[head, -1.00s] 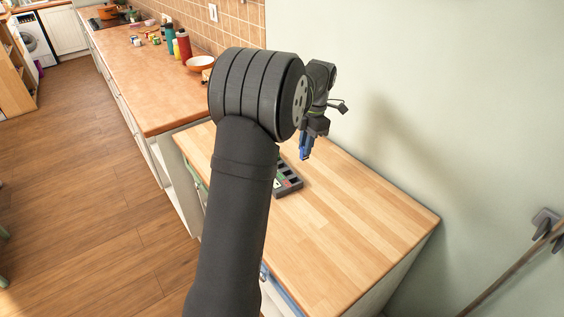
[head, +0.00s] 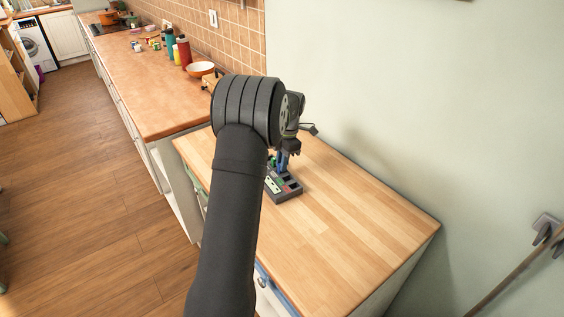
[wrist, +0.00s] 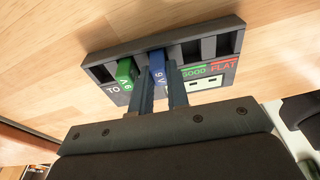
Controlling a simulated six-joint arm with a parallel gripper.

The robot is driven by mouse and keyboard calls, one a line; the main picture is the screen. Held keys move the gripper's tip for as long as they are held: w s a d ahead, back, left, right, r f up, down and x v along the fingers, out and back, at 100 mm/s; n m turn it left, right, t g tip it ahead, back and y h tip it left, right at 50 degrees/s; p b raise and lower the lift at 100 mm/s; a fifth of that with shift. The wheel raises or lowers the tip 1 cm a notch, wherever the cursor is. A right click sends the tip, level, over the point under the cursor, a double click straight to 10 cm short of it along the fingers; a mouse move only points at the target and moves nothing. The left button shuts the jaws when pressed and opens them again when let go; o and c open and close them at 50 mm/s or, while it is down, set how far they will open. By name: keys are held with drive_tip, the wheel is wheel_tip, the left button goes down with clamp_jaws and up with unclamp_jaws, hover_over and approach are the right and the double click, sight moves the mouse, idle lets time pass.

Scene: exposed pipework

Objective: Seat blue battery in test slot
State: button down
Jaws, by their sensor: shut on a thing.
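The blue battery (wrist: 159,68), marked 9 V, is between the two fingers of my gripper (wrist: 160,85), which is shut on it. In the wrist view it lines up with the row of slots of the grey battery tray (wrist: 165,36). How deep it sits in a slot cannot be told. A green battery (wrist: 125,73) stands in a slot to its left. Slots to the right of the blue battery look empty. In the head view my gripper (head: 284,163) is low over the tray (head: 288,195), partly hidden by my arm.
The tray front has a green GOOD label (wrist: 194,72) and a red FLAT label (wrist: 222,66). The wooden worktop (head: 340,225) is clear to the right and front. The wall (head: 370,100) rises behind. Bottles and a bowl (head: 200,69) stand on the far counter.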

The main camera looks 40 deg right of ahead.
drive_tip(key=c, duration=1.7)
unclamp_jaws()
drive_tip(key=shift+f, duration=0.15)
drive_tip(key=r, duration=0.4)
drive_tip(key=d+r, duration=0.1)
drive_tip(key=r, duration=0.7)
drive_tip(key=shift+s+d+r, duration=0.1)
drive_tip(key=shift+d, duration=0.3)
